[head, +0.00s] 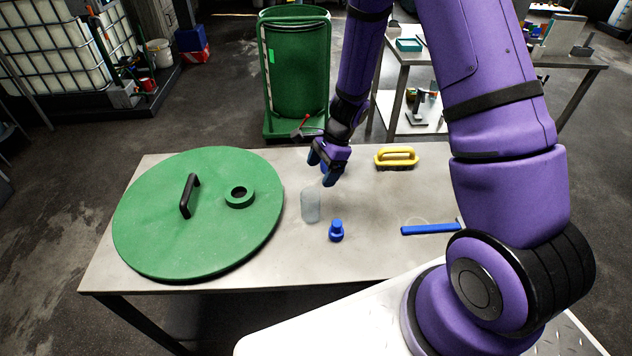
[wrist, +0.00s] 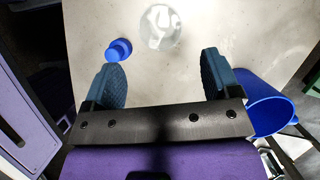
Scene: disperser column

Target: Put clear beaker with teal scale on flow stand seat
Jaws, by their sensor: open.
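The clear beaker (head: 311,205) stands upright on the metal table, between the green lid and a small blue bottle. Its teal scale is too small to make out. In the wrist view, a clear round form (wrist: 160,27), seemingly the beaker from above, lies just beyond the fingertips. My gripper (head: 323,168) is above the table, just behind and above the beaker. In the wrist view my gripper (wrist: 164,62) has its two blue-grey fingers wide apart with nothing between them. I cannot pick out the flow stand seat with certainty.
The green lid (head: 150,230) with black handle and green ring (head: 240,195) covers the table's left. The blue bottle (head: 336,231) is close to the beaker. A yellow-handled brush (head: 396,157) and blue bar (head: 430,229) lie right.

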